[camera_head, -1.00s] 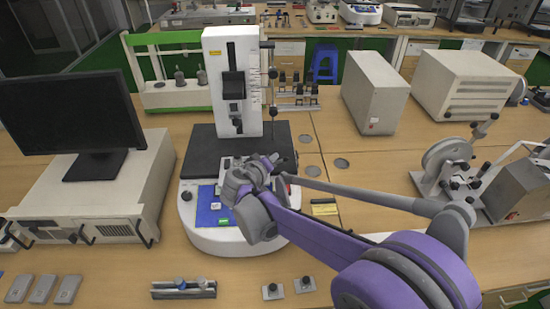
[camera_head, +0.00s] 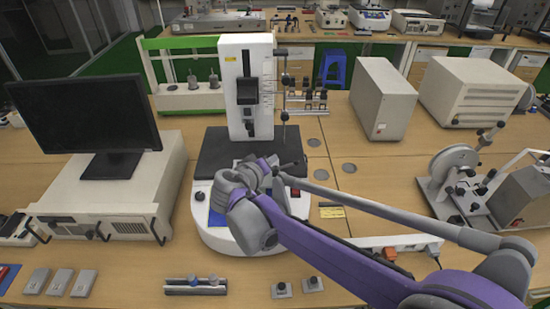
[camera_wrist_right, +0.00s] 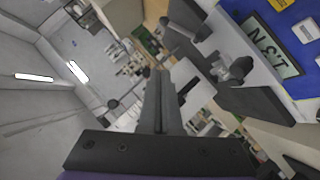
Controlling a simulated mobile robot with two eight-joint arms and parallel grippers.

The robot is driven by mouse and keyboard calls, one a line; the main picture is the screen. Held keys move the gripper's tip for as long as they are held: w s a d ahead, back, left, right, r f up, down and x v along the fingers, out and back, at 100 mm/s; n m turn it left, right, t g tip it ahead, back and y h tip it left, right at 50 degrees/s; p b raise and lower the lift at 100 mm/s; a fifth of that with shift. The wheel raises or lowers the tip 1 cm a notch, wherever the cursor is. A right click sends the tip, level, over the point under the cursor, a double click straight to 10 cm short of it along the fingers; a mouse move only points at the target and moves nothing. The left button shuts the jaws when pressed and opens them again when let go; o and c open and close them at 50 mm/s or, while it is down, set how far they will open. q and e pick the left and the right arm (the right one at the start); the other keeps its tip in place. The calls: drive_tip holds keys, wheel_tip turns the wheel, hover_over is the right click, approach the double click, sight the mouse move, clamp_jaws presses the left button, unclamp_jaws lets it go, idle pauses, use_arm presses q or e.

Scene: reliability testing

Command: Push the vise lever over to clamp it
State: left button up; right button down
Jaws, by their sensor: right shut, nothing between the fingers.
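The white test stand (camera_head: 247,62) stands at the centre of the bench, with a black plate (camera_head: 222,148) on its base. My right gripper (camera_head: 234,182) is over the front of this base and covers much of it and its blue panel. I cannot make out the vise or its lever clearly in the head view. In the right wrist view, dark clamp-like parts (camera_wrist_right: 262,100) with a grey knob (camera_wrist_right: 236,70) lie right of my shut, empty fingers (camera_wrist_right: 159,78). Whether the fingers touch the lever cannot be told. My left gripper is out of view.
A monitor (camera_head: 88,112) on a beige box (camera_head: 65,205) stands at left. Two beige cabinets (camera_head: 381,100) (camera_head: 470,90) stand at back right. A grey wheeled device (camera_head: 447,170) is at far right. Small metal parts (camera_head: 195,287) lie along the front edge.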

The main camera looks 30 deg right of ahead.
drive_tip(key=v, duration=0.3)
drive_tip(key=shift+s+r, duration=0.2)
drive_tip(key=shift+r, duration=0.05)
drive_tip(key=shift+a, duration=0.1)
drive_tip(key=s+a+f+y, duration=0.5)
drive_tip(key=s+a+f, duration=0.1)
drive_tip(key=s+f, duration=0.1)
drive_tip(key=s+a+f+n+g+y, duration=0.1)
drive_tip(key=s+a+f+y, duration=0.5)
drive_tip(key=s, duration=0.4)
drive_tip(key=shift+s+f+n, duration=0.3)
drive_tip(key=shift+s+f, duration=0.05)
drive_tip(key=shift+f, duration=0.4)
